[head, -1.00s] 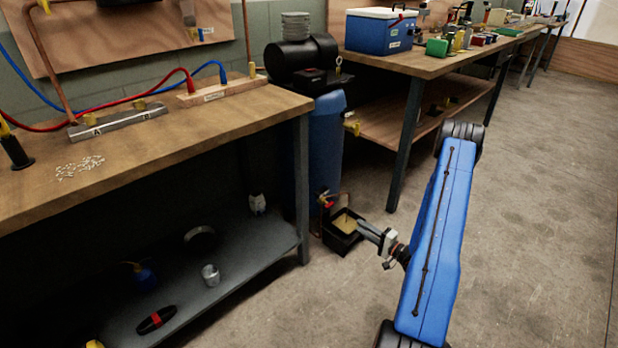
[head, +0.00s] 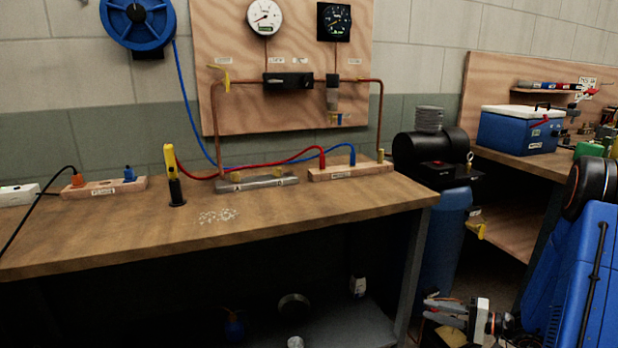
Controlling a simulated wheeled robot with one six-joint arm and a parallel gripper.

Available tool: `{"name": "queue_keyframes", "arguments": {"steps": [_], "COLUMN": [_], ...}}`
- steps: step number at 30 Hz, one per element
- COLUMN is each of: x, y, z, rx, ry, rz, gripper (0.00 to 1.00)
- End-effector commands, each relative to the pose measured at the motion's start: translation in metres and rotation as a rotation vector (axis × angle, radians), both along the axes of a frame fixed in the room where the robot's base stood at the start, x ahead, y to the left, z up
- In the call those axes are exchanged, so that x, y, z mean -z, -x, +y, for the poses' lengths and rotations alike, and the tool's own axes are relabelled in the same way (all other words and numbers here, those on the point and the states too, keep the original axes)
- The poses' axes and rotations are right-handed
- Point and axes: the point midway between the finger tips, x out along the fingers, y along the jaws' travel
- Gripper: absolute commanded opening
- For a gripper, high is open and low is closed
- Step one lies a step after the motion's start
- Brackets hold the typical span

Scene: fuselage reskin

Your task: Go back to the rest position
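My gripper (head: 428,308) is at the lower right of the head view, at the end of my blue arm. Its grey fingers point left, in front of the floor beside the right end of the near workbench (head: 120,235). I see nothing held in it. The fingers are small and seen from the side, so the gap between them is unclear. Part of my arm runs out of the picture at the right.
The bench carries a yellow-black tool (head: 173,176), small white bits (head: 218,216), a metal block (head: 256,181) and hoses. A blue barrel-shaped tank (head: 445,235) stands right of it. A second bench with a blue cooler (head: 520,130) is behind.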

Motion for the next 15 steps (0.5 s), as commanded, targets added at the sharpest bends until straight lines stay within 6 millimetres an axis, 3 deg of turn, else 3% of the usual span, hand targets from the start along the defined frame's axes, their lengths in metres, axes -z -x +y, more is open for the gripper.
{"name": "queue_keyframes", "arguments": {"steps": [6, 15], "x": [-0.044, -0.086], "y": [0.030, 0.082], "z": [0.049, 0.099], "rx": [-0.167, -0.348], "ry": [0.092, 0.259], "rz": [0.055, 0.136], "gripper": [0.27, 0.27]}}
